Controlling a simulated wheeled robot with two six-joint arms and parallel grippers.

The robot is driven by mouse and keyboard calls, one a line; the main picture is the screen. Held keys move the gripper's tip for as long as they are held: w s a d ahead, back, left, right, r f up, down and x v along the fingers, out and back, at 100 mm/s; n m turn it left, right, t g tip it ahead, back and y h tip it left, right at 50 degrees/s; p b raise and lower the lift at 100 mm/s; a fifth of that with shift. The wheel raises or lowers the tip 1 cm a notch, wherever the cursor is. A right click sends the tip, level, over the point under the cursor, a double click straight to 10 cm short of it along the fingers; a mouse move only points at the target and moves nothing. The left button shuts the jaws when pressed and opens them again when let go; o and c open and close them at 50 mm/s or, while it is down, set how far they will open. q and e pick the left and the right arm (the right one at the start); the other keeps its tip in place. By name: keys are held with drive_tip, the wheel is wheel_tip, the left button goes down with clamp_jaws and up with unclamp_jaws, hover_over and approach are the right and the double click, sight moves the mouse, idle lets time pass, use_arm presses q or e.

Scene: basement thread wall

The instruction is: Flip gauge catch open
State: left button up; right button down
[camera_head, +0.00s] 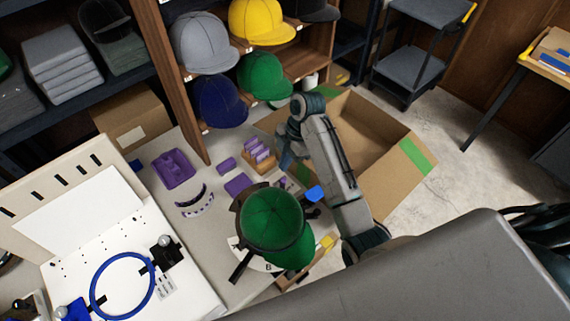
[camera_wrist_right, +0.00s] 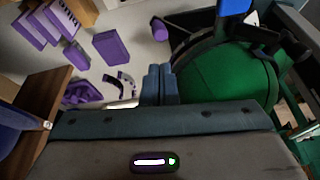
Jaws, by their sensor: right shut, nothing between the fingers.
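A green cap (camera_head: 272,220) sits on a dark round cap holder (camera_head: 238,208) on the worktable. A bright blue tab (camera_head: 314,193) on a dark bracket sticks out at the holder's upper right; it looks like the catch, but I cannot tell its exact position. In the right wrist view the blue tab (camera_wrist_right: 235,6) is at the top edge, beside the green cap (camera_wrist_right: 225,80). My right gripper (camera_head: 284,160) is above the table, beyond the cap and apart from it. Its fingers (camera_wrist_right: 158,85) are together and empty. My left gripper is not in view.
Purple blocks (camera_head: 238,184) and a wooden block holder (camera_head: 258,160) lie close to my right gripper. An open cardboard box (camera_head: 408,165) stands to the right. A cap shelf (camera_head: 180,85) rises behind. A white board with a blue hoop (camera_head: 122,286) is at left.

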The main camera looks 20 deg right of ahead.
sight(282, 180)
drive_tip(key=p+x, duration=0.1)
drive_tip(key=x, duration=0.2)
drive_tip(key=shift+s+a+f, duration=0.1)
drive_tip(key=shift+a, duration=0.05)
drive_tip(key=shift+p+x, duration=0.4)
drive_tip(key=shift+x, duration=0.85)
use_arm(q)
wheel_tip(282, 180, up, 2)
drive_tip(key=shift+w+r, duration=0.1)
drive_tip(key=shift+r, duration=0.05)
use_arm(e)
drive_tip(key=shift+a+f, duration=0.1)
drive_tip(key=shift+f, duration=0.6)
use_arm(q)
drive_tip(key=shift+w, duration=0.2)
